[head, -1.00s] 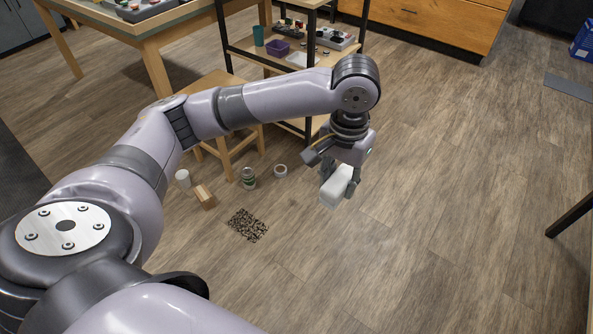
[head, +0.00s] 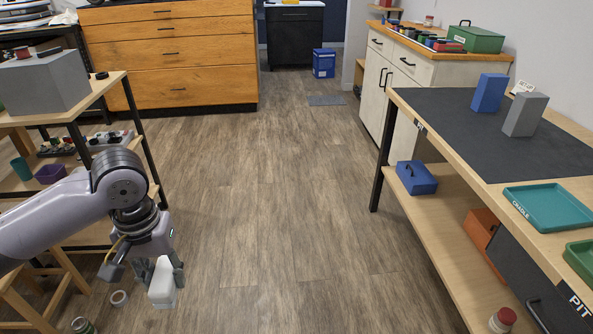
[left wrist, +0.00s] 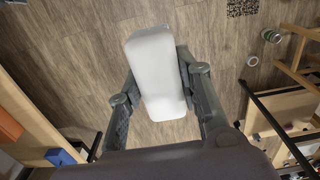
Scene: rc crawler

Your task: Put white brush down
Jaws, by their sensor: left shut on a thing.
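The white brush (head: 162,284) is a pale block hanging from my left gripper (head: 160,268) above the wood floor, at the lower left of the head view. In the left wrist view the brush (left wrist: 158,72) sits between the two fingers of my left gripper (left wrist: 160,85), which are closed on its sides. No bristles show in either view. My right gripper is not in view.
A workbench (head: 460,110) with a dark mat, teal cradle tray (head: 552,206) and blue and grey blocks stands at right. A shelf rack (head: 145,140) stands at left. A tape roll (head: 119,298) and can (head: 82,325) are on the floor. The middle floor is clear.

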